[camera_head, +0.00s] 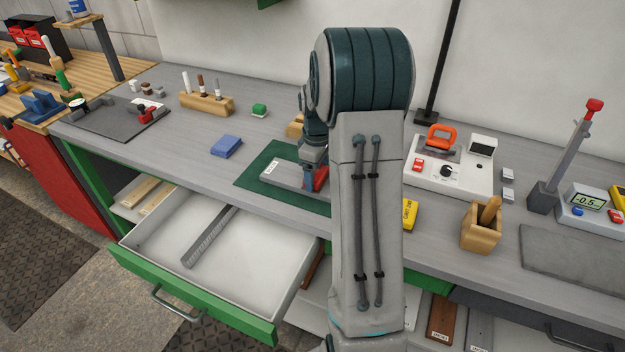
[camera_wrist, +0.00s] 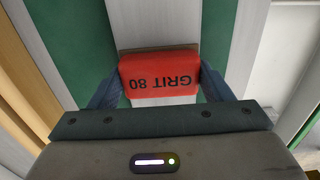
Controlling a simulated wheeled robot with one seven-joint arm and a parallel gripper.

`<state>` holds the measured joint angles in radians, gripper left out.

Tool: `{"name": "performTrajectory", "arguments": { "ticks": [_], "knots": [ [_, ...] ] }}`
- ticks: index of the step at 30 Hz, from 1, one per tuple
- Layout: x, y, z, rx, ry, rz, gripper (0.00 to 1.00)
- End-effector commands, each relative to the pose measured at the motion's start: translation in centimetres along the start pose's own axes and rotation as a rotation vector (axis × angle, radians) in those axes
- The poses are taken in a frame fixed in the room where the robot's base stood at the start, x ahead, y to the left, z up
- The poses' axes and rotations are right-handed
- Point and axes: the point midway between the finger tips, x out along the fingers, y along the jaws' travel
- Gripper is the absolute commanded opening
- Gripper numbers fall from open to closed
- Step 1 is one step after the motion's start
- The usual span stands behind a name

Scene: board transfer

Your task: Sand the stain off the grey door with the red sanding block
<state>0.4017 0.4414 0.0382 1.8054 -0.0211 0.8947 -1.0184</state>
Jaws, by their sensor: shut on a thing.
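My gripper (camera_wrist: 160,84) is shut on the red sanding block (camera_wrist: 160,68), with one finger on each side. The block is marked "GRIT 80" and has a thin brown strip along its far edge. The grey door (camera_wrist: 152,22) is the pale panel under the block in the wrist view. In the head view the door (camera_head: 280,179) lies flat on a green mat (camera_head: 252,180), and part of the block (camera_head: 321,178) shows at my gripper (camera_head: 314,172). I cannot tell whether block and door touch. No stain is visible; block and arm hide part of the door.
A blue block (camera_head: 226,146) and a green block (camera_head: 259,110) lie left of and behind the mat. An open drawer (camera_head: 160,235) juts out below the bench front. A white device (camera_head: 470,176) and a wooden cup (camera_head: 481,232) stand right of my arm.

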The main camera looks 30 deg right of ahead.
Motion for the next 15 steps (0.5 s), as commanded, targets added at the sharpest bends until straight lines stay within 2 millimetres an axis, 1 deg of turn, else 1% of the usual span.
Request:
{"name": "performTrajectory", "arguments": {
  "ticks": [15],
  "knots": [
    [0.2,0.0,-2.0,-0.001,0.002,0.000,0.54]
  ]
}}
